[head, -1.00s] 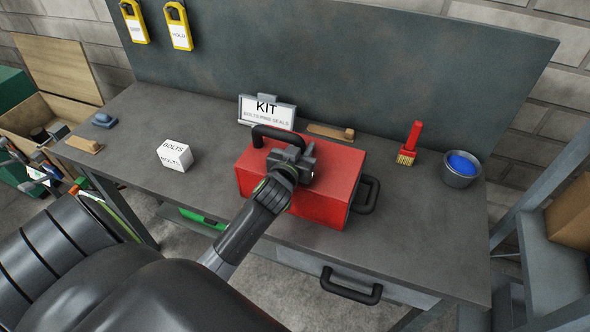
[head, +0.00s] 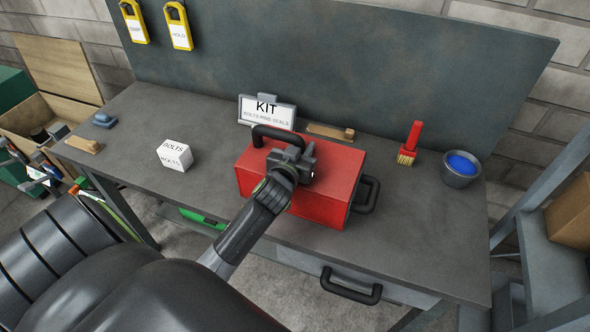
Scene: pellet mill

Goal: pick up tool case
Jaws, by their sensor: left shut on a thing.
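The gripper hides part of the handle and the lid. The case appears level and on the bench. My right gripper is not in view.
A white BOLTS box (head: 175,155) is to the left. A red-handled brush (head: 410,145) and a bucket with blue contents (head: 461,169) are to the right. A drawer handle (head: 350,287) juts out in front.

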